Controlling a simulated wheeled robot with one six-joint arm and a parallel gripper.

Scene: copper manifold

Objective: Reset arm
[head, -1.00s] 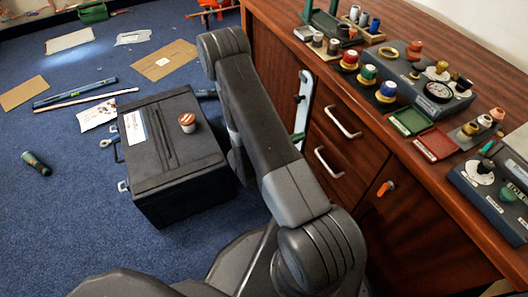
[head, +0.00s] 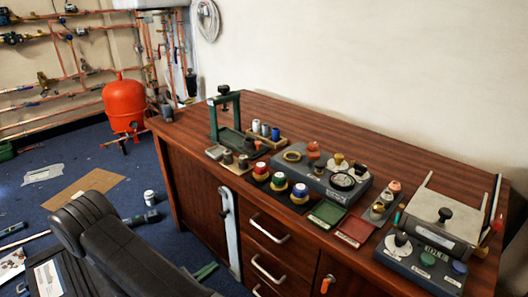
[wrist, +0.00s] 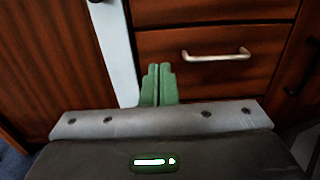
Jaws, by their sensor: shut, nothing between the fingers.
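My gripper (wrist: 158,84) shows in the wrist view as two green fingers pressed together with nothing between them. It points at the wooden cabinet front (wrist: 180,15), between a pale vertical strip (wrist: 112,40) and a drawer handle (wrist: 217,56). I cannot tell the exact gap to the wood. In the head view my dark arm crosses the lower left, and green finger parts (head: 205,271) show low beside the cabinet.
The wooden bench (head: 300,120) holds a green press frame (head: 226,120), colored knobs, a gauge block (head: 342,180) and a metal box (head: 440,212). A red tank (head: 125,103) stands beyond, near wall pipes. Cardboard (head: 85,188) and a white can (head: 149,198) are on the blue floor.

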